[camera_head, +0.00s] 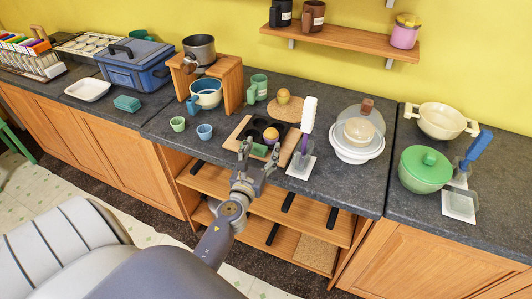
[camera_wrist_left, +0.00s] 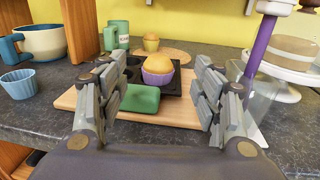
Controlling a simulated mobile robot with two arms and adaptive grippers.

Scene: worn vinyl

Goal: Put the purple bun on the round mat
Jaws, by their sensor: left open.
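The purple bun (camera_head: 271,135) has a golden top and a purple wrapper. It sits in a dark baking tin on a wooden board; in the left wrist view the bun (camera_wrist_left: 158,72) shows between my fingers, beyond them. The round mat (camera_head: 293,112) is tan cork and lies behind the board against the wall side; the mat also shows in the left wrist view (camera_wrist_left: 174,55). Another bun (camera_head: 283,96) stands on the mat. My left gripper (camera_head: 258,154) is open and empty, just in front of the board. My right gripper is not in view.
A green block-like item (camera_wrist_left: 141,98) lies on the board in front of the tin. A purple-handled utensil (camera_head: 306,135) stands upright right of the board. A glass-domed stand (camera_head: 358,155) is farther right. Blue and green cups (camera_head: 204,131) are left.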

